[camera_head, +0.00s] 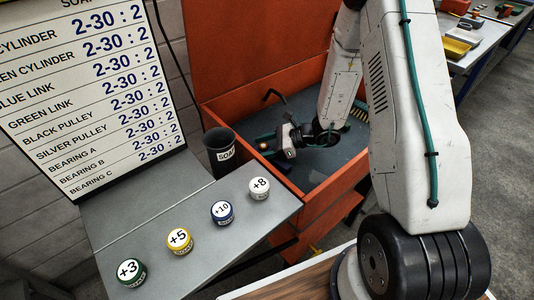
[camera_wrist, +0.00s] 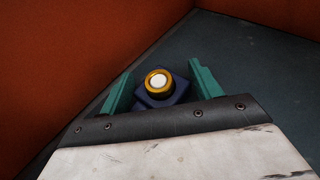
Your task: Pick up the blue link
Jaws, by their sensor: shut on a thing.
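My gripper (camera_wrist: 160,86) shows green fingers on either side of a dark blue block, which looks like the blue link (camera_wrist: 181,92). A yellow ring (camera_wrist: 149,82) with a white centre sits on the block's face. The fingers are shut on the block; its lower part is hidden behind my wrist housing. In the head view my gripper (camera_head: 262,146) is inside the orange-walled bin (camera_head: 325,207), near its left wall. Whether the block touches the bin floor cannot be told.
The bin's dark floor (camera_head: 318,172) is mostly clear right of my gripper. A black cup (camera_head: 219,143) stands outside the left wall. A grey shelf (camera_head: 150,220) holds several round numbered buttons below a sign board (camera_head: 95,90). A bench with parts (camera_head: 470,50) stands at the back right.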

